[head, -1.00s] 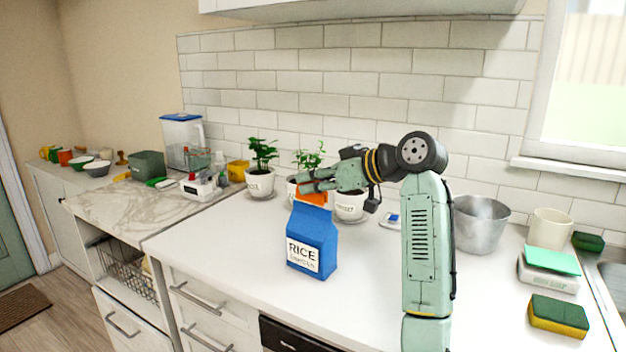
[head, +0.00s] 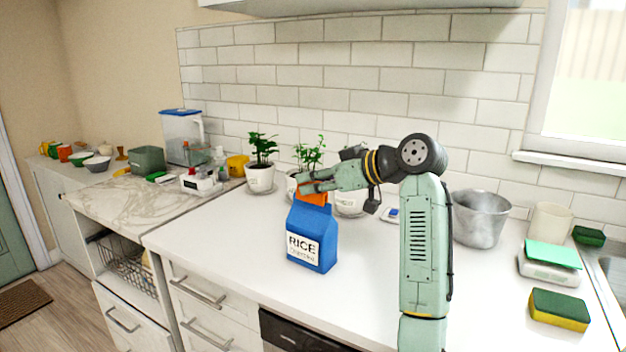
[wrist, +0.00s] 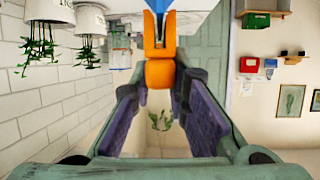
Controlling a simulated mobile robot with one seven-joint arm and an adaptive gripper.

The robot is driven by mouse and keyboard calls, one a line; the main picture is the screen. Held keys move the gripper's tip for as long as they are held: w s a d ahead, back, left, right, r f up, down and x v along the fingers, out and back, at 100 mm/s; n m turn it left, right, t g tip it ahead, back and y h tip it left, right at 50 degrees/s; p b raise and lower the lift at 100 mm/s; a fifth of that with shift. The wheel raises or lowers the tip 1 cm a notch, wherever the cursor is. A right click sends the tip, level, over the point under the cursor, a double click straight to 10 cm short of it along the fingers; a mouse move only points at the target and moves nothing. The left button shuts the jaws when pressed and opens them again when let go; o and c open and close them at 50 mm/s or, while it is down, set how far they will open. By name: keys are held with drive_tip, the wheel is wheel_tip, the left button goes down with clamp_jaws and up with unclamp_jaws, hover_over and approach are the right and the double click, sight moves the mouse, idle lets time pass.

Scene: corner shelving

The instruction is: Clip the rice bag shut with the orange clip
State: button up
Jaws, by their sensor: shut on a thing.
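The blue rice bag (head: 312,237) stands upright on the white counter, its white RICE label facing the front. The orange clip (head: 312,197) is at the bag's top edge. My gripper (head: 302,185) is at the bag's top and shut on the clip. In the wrist view the clip (wrist: 160,72) lies between the purple finger pads of my gripper (wrist: 160,95), and its far end overlaps the blue bag (wrist: 158,6). I cannot tell whether the clip's jaws are pinched on the bag.
Potted plants (head: 261,177) stand behind the bag along the tiled wall. A metal pot (head: 480,220), a cream mug (head: 550,222), a scale (head: 548,270) and a sponge (head: 558,309) are to the right. The counter (head: 235,240) left of the bag is clear.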

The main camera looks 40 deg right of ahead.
drive_tip(key=shift+f+b, duration=0.3)
drive_tip(key=shift+f, duration=0.4)
drive_tip(key=o, duration=0.9)
drive_tip(key=shift+s, duration=0.1)
drive_tip(key=v, duration=1.2)
